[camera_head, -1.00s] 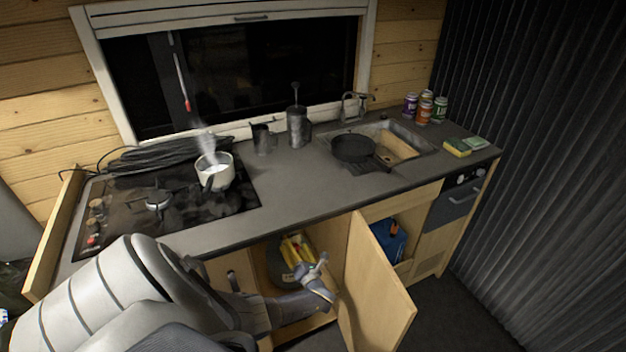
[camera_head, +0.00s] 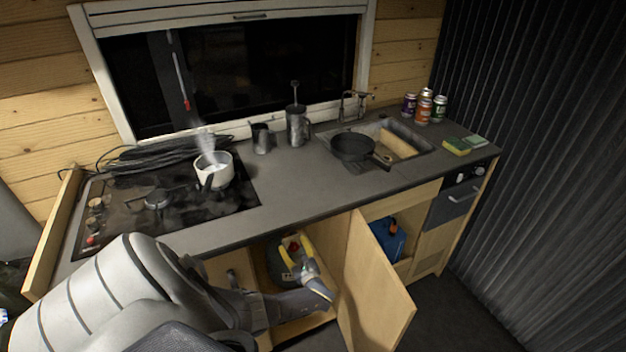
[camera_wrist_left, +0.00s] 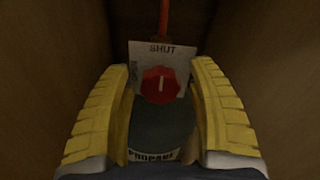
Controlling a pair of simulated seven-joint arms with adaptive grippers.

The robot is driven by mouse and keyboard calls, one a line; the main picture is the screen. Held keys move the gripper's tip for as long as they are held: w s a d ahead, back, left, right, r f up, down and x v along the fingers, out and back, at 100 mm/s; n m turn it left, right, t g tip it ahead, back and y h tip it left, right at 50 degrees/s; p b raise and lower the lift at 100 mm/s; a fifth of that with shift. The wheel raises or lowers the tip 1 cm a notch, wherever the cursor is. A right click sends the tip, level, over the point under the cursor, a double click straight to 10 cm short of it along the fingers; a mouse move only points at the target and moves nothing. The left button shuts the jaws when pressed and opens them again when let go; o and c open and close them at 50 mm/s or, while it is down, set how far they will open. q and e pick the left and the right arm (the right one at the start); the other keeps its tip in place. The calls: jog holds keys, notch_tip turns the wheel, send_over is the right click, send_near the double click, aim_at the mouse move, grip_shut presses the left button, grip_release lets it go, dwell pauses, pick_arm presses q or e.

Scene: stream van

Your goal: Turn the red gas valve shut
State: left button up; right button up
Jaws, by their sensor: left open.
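The red gas valve (camera_wrist_left: 160,85) is a round knob with a white line that stands upright, towards the word SHUT on the pale plate (camera_wrist_left: 141,54) behind it. OPEN is written on the plate's left side. The dark propane cylinder (camera_wrist_left: 160,134) is below the knob. My left gripper (camera_wrist_left: 160,68) is open, with one yellow finger on each side of the valve and visible gaps between. It also shows in the head view (camera_head: 289,244). My right gripper is out of view.
The cupboard door (camera_head: 372,285) stands open to the right of my left arm. The counter edge (camera_head: 300,222) runs above the opening. A steaming pot (camera_head: 215,172) sits on the hob (camera_head: 130,215). A blue container (camera_head: 388,240) stands in the compartment on the right.

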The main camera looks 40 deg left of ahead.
pick_arm(q)
jog(key=s+d, duration=0.3)
jog(key=d, duration=0.5)
jog(key=s+d+n, duration=0.1)
jog(key=s+d, duration=0.2)
jog(key=d, duration=0.5)
jog(key=shift+d, duration=0.15)
